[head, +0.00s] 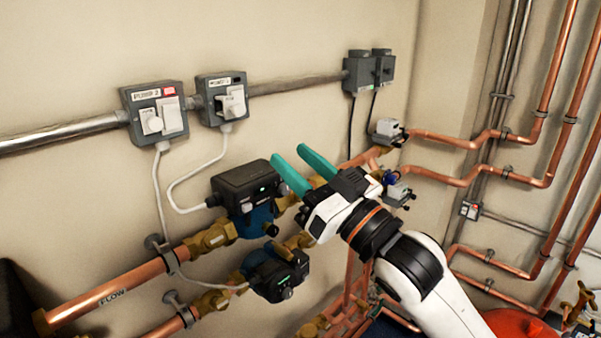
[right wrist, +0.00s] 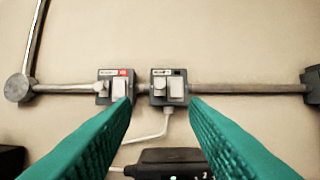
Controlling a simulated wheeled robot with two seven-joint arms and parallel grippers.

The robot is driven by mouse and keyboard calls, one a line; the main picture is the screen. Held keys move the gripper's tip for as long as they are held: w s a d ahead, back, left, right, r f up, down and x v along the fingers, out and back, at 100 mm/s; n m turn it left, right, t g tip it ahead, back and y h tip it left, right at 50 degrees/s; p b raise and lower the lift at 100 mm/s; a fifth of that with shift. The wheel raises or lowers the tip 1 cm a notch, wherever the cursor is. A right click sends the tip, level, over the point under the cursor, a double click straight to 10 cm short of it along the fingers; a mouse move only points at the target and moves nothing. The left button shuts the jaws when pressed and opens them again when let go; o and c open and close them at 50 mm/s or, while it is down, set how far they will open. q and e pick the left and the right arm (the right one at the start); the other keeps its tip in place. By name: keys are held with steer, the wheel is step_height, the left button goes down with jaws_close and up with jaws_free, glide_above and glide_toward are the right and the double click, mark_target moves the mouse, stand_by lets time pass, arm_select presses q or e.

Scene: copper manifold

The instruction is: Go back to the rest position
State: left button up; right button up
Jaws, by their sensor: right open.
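My right gripper (head: 303,172) has two green fingers, spread apart with nothing between them. It is in front of the copper manifold, just right of and above the upper pump (head: 245,187), and its arm comes in from the lower right. In the right wrist view the open fingers (right wrist: 160,112) point at the wall with the two switch boxes. My left gripper is in neither view.
The left switch box (head: 155,112), labelled PUMP 2, has a red mark; the right switch box (head: 222,99) is beside it. A lower pump (head: 275,273) sits below the upper one. Copper pipes (head: 110,293) run along the wall. A red vessel (head: 515,324) stands lower right.

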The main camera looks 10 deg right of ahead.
steer(key=shift+s, duration=0.1)
steer(key=s+d+f+m+g+h, duration=0.1)
steer(key=d+f+m+g+h, duration=0.15)
steer(key=f, duration=0.65)
steer(key=s+d+f+m+g+h, duration=0.15)
steer(key=f+h, duration=0.25)
steer(key=f, duration=0.5)
steer(key=s+d+f+m+g+h, duration=0.1)
steer(key=d+f+h, duration=0.15)
steer(key=f, duration=0.65)
steer(key=s+d+f+g+h, duration=0.25)
steer(key=s+f+g, duration=0.25)
steer(key=s+f, duration=0.45)
steer(key=s+d+f+g+h, duration=0.1)
steer(key=s+d+f+g, duration=0.25)
steer(key=s+f, duration=0.65)
step_height(320, 180, down, 26)
steer(key=s+g, duration=0.3)
steer(key=s+d+f, duration=0.2)
steer(key=s+f, duration=1.3)
steer(key=s, duration=0.1)
steer(key=shift+d+f+g+h, duration=0.3)
steer(key=shift+d+g+h, duration=0.05)
steer(key=shift+d, duration=0.05)
